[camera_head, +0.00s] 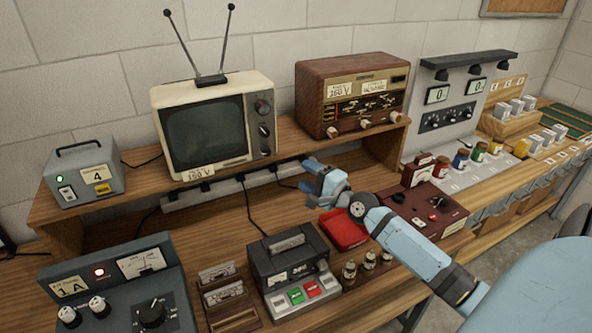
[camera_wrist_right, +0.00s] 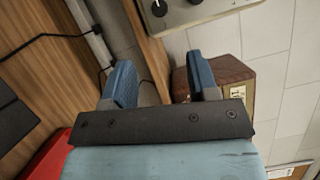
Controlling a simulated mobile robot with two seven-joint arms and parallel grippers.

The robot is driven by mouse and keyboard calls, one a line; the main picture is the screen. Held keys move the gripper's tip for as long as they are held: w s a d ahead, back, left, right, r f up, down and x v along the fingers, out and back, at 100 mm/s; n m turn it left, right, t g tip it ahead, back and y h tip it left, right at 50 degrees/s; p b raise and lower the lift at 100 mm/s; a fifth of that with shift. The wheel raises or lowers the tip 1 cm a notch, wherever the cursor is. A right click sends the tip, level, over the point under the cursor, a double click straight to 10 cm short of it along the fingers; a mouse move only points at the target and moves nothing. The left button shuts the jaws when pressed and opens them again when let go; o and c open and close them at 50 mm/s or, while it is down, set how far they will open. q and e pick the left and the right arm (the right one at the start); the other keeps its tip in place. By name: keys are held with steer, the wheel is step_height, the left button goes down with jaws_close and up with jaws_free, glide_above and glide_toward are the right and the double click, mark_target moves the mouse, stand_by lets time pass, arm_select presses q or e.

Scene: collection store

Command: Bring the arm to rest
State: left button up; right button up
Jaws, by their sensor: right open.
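My right gripper (camera_head: 313,184) is light blue and reaches in from the right in the head view. It hangs above the workbench (camera_head: 215,215), in front of the shelf edge and below the wooden radio (camera_head: 352,92). Its two fingers stand apart with nothing between them, which also shows in the right wrist view (camera_wrist_right: 163,82). A red tray (camera_head: 340,228) lies below and partly behind my right arm. My left gripper is not in view.
A cream television (camera_head: 213,125) and a grey power unit (camera_head: 84,172) stand on the shelf. A black cassette device (camera_head: 290,265), small glass tubes (camera_head: 349,271) and a maroon box (camera_head: 428,208) crowd the bench around my arm. Open air lies above the bench.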

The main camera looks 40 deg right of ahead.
steer(key=shift+a, duration=0.1)
steer(key=s+a+f+n+g, duration=0.1)
steer(key=a, duration=0.1)
steer(key=s+a+f+n+g+y, duration=0.1)
steer(key=a+f+n, duration=0.1)
steer(key=a, duration=0.1)
steer(key=s+a+f+n+g, duration=0.1)
steer(key=s+a+f+n, duration=0.1)
steer(key=shift+a+f+y, duration=0.15)
steer(key=shift+a+y, duration=0.1)
steer(key=shift+y, duration=0.05)
steer(key=s+a+f+n+g, duration=0.5)
steer(key=s+a+n, duration=0.1)
steer(key=s+a, duration=0.2)
steer(key=s+a+f+n+g+h, duration=0.15)
steer(key=s+n+g, duration=0.3)
steer(key=s, duration=0.45)
steer(key=s+a+n+g+h, duration=0.3)
steer(key=s+n, duration=0.2)
steer(key=s, duration=0.5)
steer(key=w+a+f+t+y, duration=0.1)
steer(key=w+a+f+t, duration=0.2)
steer(key=f, duration=0.4)
steer(key=w+a+f+t+y, duration=0.2)
steer(key=w+a+f+t, duration=0.1)
steer(key=f+t, duration=0.2)
steer(key=shift+w+f, duration=0.35)
steer(key=shift+f, duration=0.75)
steer(key=shift+n, duration=0.25)
